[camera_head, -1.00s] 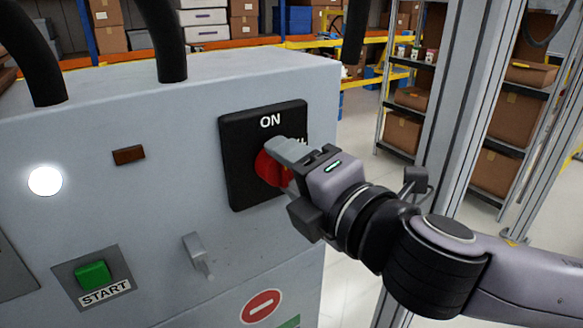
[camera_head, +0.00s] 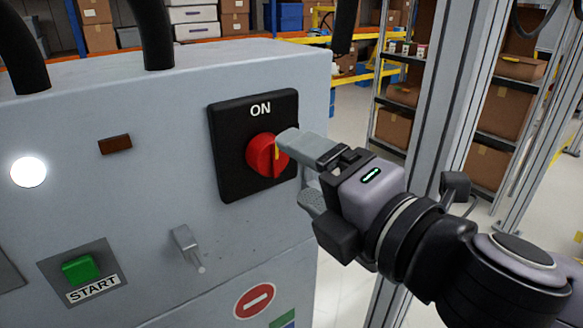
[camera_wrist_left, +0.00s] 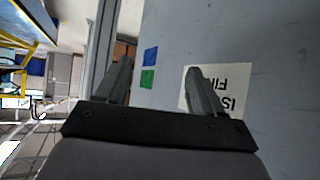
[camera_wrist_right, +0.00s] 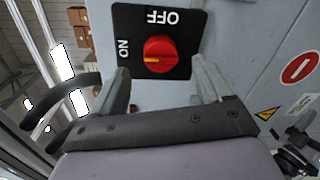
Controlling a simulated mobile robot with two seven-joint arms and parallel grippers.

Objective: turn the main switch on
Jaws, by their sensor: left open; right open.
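The main switch is a red rotary knob (camera_head: 264,155) on a black plate (camera_head: 228,165) on the grey cabinet's front. ON is at the plate's top in the head view; my right gripper hides OFF.
The grey cabinet (camera_head: 90,220) also bears a green START button (camera_head: 82,268), a lit white lamp (camera_head: 28,172) and a small metal latch (camera_head: 187,248). Black hoses rise from its top. Shelves with boxes (camera_head: 390,127) and a metal post stand to the right.

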